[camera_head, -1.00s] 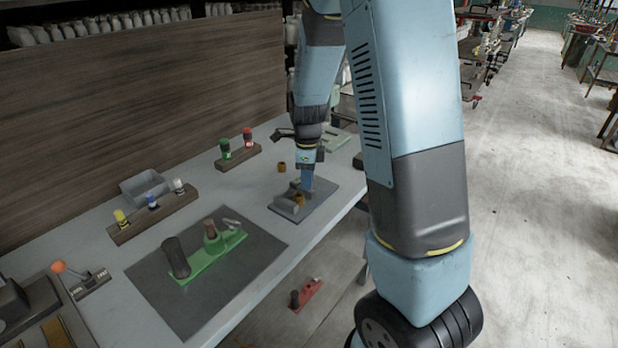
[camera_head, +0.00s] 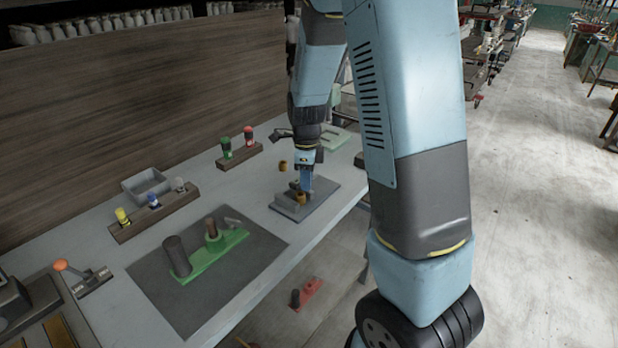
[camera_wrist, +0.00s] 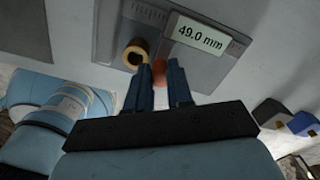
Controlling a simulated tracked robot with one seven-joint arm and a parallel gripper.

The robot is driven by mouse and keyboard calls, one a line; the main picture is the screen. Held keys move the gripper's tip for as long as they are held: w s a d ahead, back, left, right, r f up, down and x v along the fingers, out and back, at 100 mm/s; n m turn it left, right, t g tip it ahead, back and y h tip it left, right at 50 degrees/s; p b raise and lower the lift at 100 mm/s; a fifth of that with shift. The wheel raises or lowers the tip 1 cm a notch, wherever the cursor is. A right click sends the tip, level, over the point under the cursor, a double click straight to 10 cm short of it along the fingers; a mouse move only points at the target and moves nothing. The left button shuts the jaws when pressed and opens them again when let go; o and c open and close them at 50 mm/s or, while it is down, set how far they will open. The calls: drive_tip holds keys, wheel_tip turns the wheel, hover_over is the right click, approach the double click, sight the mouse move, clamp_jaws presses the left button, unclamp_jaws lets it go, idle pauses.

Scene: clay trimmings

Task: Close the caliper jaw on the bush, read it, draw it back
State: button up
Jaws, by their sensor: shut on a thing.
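The caliper (camera_head: 325,194) is a flat grey plate on the bench. In the wrist view its plate (camera_wrist: 105,22) carries a scale and a pale display (camera_wrist: 199,36) reading 49.0 mm. The bush (camera_wrist: 135,53) is a brass-coloured ring standing on the plate, left of my fingers; it also shows in the head view (camera_head: 301,198). My gripper (camera_wrist: 164,80) points down at the caliper, shut on a small orange-red knob (camera_wrist: 162,74) between its fingertips. My gripper (camera_head: 305,188) partly hides the caliper in the head view. I cannot tell whether the jaw touches the bush.
A second brass-coloured ring (camera_head: 283,165) lies behind the caliper. A rack with green and red pieces (camera_head: 240,157) stands further back. A dark mat (camera_head: 245,272) with a green fixture (camera_head: 218,250) lies to the left. The bench's front edge is close to the caliper.

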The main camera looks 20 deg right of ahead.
drive_tip(key=shift+s+a, duration=0.5)
drive_tip(key=shift+a, duration=0.35)
idle(1.1)
drive_tip(key=o, duration=1.4)
wheel_tip(320, 180, up, 8)
idle(0.4)
idle(0.7)
drive_tip(key=s+d+r+n+t, duration=0.1)
drive_tip(key=s+r+n+t, duration=0.1)
drive_tip(key=s+r+n, duration=0.6)
drive_tip(key=s+d+r+n+t, duration=0.2)
drive_tip(key=s+r+n, duration=0.6)
drive_tip(key=s+n, duration=0.6)
drive_tip(key=shift+s+r+n+t, duration=0.3)
drive_tip(key=shift+n+t, duration=0.3)
drive_tip(key=shift+t, duration=0.2)
